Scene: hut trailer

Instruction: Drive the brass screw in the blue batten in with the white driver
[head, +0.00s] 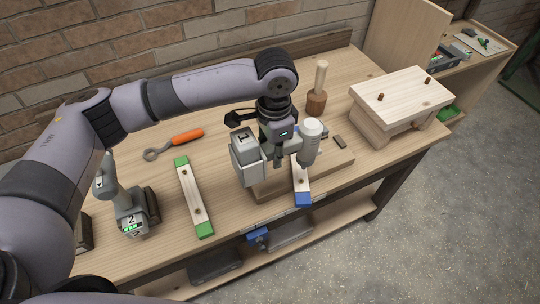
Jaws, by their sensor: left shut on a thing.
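My left gripper (284,152) is shut on the white driver (311,137) above the workbench. The driver's head points down and its battery block (246,160), marked 1, sticks out to the left. The driver's nose is over the blue batten (302,186), a pale strip with a blue near end, lying on a flat board. The batten's far end and the bit's tip are hidden by the driver. A small dark spot on the batten may be a screw; I cannot make out the brass screw clearly. My right gripper is not in view.
A green-ended batten (192,194) lies left of centre. A second driver (127,208), marked 2, stands at the left. An orange-handled wrench (187,136), a wooden mallet (316,101) and a pale wooden box (400,97) are on the bench (219,206). The front right bench corner is bare.

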